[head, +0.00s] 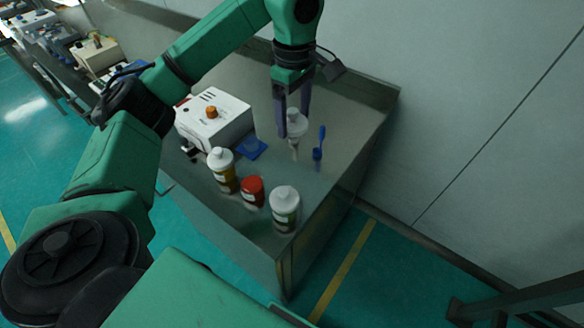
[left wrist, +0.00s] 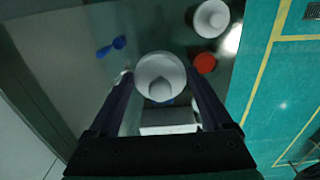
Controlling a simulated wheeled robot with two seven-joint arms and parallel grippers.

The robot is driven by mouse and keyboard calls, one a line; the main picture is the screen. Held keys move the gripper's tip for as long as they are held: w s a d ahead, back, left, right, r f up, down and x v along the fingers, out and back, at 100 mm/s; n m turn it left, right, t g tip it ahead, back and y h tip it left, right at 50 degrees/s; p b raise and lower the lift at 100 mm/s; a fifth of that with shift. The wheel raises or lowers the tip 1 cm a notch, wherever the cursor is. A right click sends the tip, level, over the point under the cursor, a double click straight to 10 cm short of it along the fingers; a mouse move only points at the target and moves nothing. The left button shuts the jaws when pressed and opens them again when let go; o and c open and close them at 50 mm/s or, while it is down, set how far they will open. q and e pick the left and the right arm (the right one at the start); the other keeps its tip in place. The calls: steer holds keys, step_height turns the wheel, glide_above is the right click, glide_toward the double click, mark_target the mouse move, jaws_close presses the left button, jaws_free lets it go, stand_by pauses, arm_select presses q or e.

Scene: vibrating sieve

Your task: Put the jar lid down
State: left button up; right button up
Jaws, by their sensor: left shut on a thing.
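My left gripper (head: 293,126) points down over the back part of the metal table and is shut on a white jar lid (head: 297,125). In the left wrist view the lid (left wrist: 160,74) is a round white piece between the two fingers. A pale shape shows below it on the shiny table top (head: 340,126); I cannot tell whether the lid touches the surface. A jar with a white top and yellow-brown body (head: 222,172), a red-topped jar (head: 252,192) and a white jar with a green label (head: 285,208) stand along the front. My right gripper is not in view.
A white machine with an orange knob (head: 212,113) stands left of the gripper. A flat blue piece (head: 252,148) lies beside it. A blue tool (head: 321,138) is close right of the lid. Bare table lies further right, up to a raised back edge.

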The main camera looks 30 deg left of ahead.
arm_select(q)
steer(key=b, duration=0.2)
glide_above(292, 176)
step_height(292, 176, down, 7)
step_height(292, 176, down, 10)
steer(key=p, duration=0.3)
steer(key=shift+s, duration=0.15)
steer(key=shift+f, duration=0.55)
steer(key=o, duration=1.1)
steer(key=shift+r, duration=0.1)
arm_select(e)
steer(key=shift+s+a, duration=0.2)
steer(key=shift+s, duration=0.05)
